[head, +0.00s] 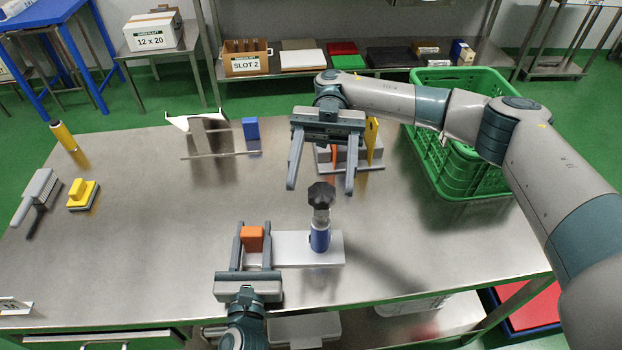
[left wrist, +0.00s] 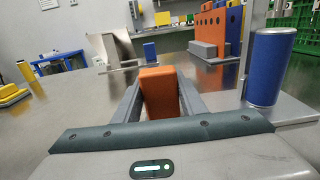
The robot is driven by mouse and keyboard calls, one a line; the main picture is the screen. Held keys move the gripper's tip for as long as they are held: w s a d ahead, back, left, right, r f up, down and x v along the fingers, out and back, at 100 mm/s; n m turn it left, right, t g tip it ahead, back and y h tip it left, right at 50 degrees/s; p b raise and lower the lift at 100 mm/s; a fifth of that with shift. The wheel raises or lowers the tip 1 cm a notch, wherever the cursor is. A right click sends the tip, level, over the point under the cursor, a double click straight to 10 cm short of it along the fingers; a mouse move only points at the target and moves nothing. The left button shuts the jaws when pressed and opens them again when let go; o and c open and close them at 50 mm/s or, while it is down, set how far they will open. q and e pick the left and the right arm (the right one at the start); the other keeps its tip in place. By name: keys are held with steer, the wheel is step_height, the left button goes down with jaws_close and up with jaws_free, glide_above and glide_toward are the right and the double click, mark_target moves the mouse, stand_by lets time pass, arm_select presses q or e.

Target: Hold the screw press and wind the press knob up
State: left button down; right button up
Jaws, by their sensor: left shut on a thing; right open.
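The screw press stands near the table's front. It has a light base plate (head: 295,249), a blue upright cylinder (head: 320,238) and a black lobed press knob (head: 321,193) on top of a metal stem. The blue cylinder also shows in the left wrist view (left wrist: 269,68), without its knob. My left gripper (head: 253,238) is shut on the orange block (left wrist: 159,92) at the left end of the press base. My right gripper (head: 320,188) is open and empty. It hangs above and behind the knob, its fingers spread wide, apart from the knob in the picture.
Behind the knob stands a fixture with orange and yellow plates (head: 371,142). A green crate (head: 470,170) is at the right. A metal stand (head: 197,135) and blue block (head: 251,130) are at the back. Brushes (head: 38,192) lie left. The table's left middle is clear.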

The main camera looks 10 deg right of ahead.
step_height(320, 180, down, 2)
steer(key=m+t+y, duration=0.1)
steer(key=m+y, duration=0.2)
steer(key=y, duration=0.2)
steer(key=m+t+y, duration=0.8)
steer(key=m+t, duration=0.7)
steer(key=t, duration=0.5)
glide_toward(322, 195)
steer(key=w+a, duration=0.1)
steer(key=a, duration=0.1)
steer(key=shift+d+f, duration=0.15)
steer(key=shift+f, duration=0.05)
steer(key=x, duration=1.2)
steer(key=shift+w, duration=0.2)
steer(key=shift+r, duration=0.1)
steer(key=shift+c, duration=0.6)
steer(key=c, duration=0.9)
